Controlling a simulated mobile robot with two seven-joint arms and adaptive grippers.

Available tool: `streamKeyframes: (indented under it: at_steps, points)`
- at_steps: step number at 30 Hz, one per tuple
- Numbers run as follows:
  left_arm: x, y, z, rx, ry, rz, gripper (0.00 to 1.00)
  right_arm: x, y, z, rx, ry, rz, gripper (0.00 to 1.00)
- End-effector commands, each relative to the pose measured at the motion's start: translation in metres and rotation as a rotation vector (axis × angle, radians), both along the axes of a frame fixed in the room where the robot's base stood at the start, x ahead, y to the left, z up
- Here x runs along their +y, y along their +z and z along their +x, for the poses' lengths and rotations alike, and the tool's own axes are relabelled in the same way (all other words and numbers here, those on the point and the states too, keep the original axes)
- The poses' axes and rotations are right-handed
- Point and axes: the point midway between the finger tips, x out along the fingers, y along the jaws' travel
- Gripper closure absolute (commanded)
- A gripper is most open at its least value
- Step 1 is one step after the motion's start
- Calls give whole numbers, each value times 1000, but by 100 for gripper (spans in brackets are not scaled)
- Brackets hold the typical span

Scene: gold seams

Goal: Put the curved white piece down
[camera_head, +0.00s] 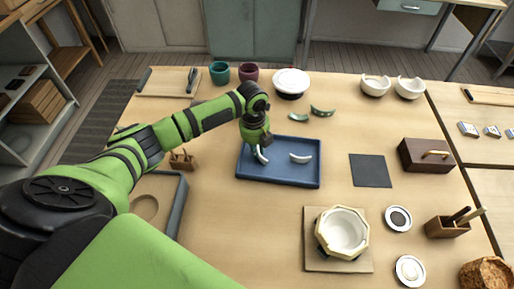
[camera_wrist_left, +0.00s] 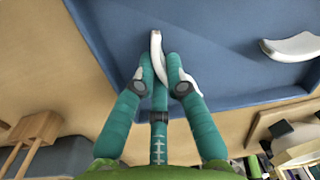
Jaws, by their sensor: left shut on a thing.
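My left gripper (camera_head: 257,143) is over the left part of a blue tray (camera_head: 282,180), pointing down. In the left wrist view its teal fingers (camera_wrist_left: 160,68) are shut on a curved white piece (camera_wrist_left: 156,44), which sticks out beyond the fingertips. The piece also shows below the gripper in the head view (camera_head: 262,157). I cannot tell whether it touches the tray floor. A second curved white piece (camera_head: 301,158) lies in the tray to the right; it also shows in the wrist view (camera_wrist_left: 290,46). My right gripper is out of view.
A dark square mat (camera_head: 370,171) and a brown box (camera_head: 425,155) are right of the tray. A white bowl with a pale rim (camera_head: 342,232) stands on a board in front.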

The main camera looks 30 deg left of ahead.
Motion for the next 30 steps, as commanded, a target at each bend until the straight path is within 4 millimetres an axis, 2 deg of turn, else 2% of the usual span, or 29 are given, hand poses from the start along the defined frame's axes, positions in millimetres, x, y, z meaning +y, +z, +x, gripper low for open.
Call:
streamKeyframes:
  at_steps: [1,2,3,13,17,20,30]
  points:
    - [0,-3,0,1,0,-1,100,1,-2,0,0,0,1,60]
    - [0,-2,0,0,0,0,78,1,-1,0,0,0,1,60]
    - [0,-2,0,0,0,0,63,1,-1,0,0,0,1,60]
    - [0,-1,0,0,0,0,63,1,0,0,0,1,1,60]
    - [0,8,1,-3,0,0,63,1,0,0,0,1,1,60]
    - [1,24,0,-5,0,-1,63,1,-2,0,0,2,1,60]
    - [4,94,-3,-4,-1,-1,63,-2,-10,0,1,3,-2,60]
